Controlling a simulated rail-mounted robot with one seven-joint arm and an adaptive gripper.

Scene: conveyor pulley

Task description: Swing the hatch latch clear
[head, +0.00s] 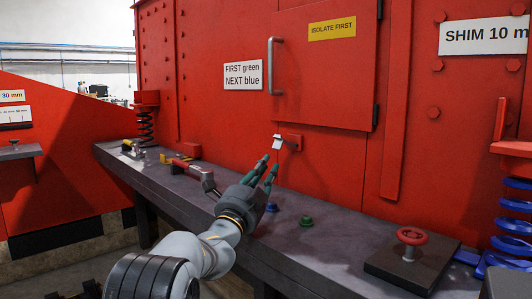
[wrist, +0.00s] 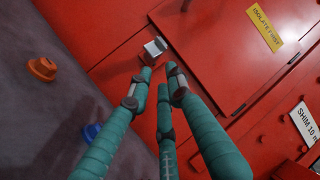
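The red hatch (head: 325,75) is closed flush against the red wall, with a grey bar handle (head: 274,66) on its left side. The hatch latch (head: 278,142) is a small pale metal tab beside a red block, just below the hatch's lower left corner. The latch also shows in the wrist view (wrist: 155,46), just beyond the fingertips. My gripper (head: 269,165) has green fingers pointing at the latch from below and left. The fingers are partly open, with gaps between their tips, and nothing is between them. I see no clear contact with the latch.
A grey bench runs below the hatch. On it are a blue knob (head: 272,208), a green knob (head: 306,221), a red mushroom knob (head: 411,235) on a dark block, and a red-handled tool (head: 190,172). An orange knob (wrist: 42,68) shows in the wrist view.

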